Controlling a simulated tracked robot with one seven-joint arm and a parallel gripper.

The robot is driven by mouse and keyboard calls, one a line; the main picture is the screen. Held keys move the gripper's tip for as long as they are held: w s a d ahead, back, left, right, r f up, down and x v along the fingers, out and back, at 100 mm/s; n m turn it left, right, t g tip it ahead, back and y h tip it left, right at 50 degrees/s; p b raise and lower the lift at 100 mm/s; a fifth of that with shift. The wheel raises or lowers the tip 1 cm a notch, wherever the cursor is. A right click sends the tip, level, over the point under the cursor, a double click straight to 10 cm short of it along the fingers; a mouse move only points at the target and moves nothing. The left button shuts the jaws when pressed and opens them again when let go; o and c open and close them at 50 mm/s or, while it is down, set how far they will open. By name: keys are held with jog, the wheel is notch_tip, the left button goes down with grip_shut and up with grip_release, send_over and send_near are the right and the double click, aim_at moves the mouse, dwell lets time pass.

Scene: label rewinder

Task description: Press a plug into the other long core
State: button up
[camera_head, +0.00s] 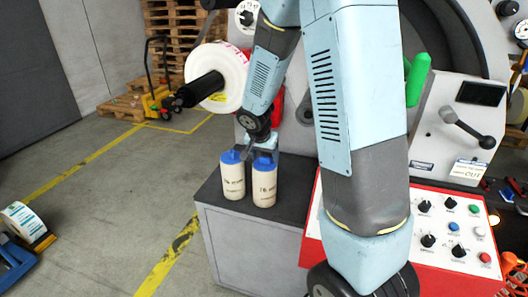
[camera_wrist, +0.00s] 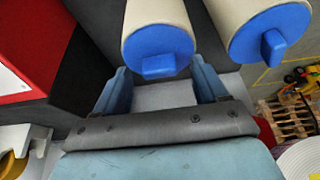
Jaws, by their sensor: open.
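Two long cream cores stand upright side by side on the dark-topped grey cabinet (camera_head: 212,196). The right core (camera_head: 264,187) and the left core (camera_head: 233,181) each have a blue plug in the top, the right plug (camera_head: 264,164) and the left plug (camera_head: 230,157). My gripper (camera_head: 262,147) is just above the right core, pointing down. In the wrist view that core's plug (camera_wrist: 158,50) has its tab between my open fingertips (camera_wrist: 158,78), with a gap on both sides. The other plug (camera_wrist: 270,38) is outside my fingers, at the right.
A white label roll (camera_head: 232,75) on a black spindle (camera_head: 200,90) is behind and above the cores. A red control panel (camera_head: 450,230) with knobs is at the right.

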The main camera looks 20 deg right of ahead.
jog(key=shift+f, duration=0.1)
jog(key=shift+c, duration=0.3)
jog(key=c, duration=1.1)
dwell(0.4)
jog(key=o, duration=1.1)
jog(key=shift+o, duration=0.2)
jog(key=v, duration=1.3)
jog(key=s+d+r+n+t+y, duration=0.1)
jog(key=s+r+n, duration=0.2)
jog(key=s+r, duration=0.3)
jog(key=s+d+r+n+t+y, duration=0.1)
jog(key=s+r+n, duration=0.3)
jog(key=s, duration=1.3)
notch_tip(320, 180, up, 2)
jog(key=shift+s+d+r+y, duration=0.15)
jog(key=shift+s+d+y, duration=0.15)
jog(key=shift+d, duration=0.3)
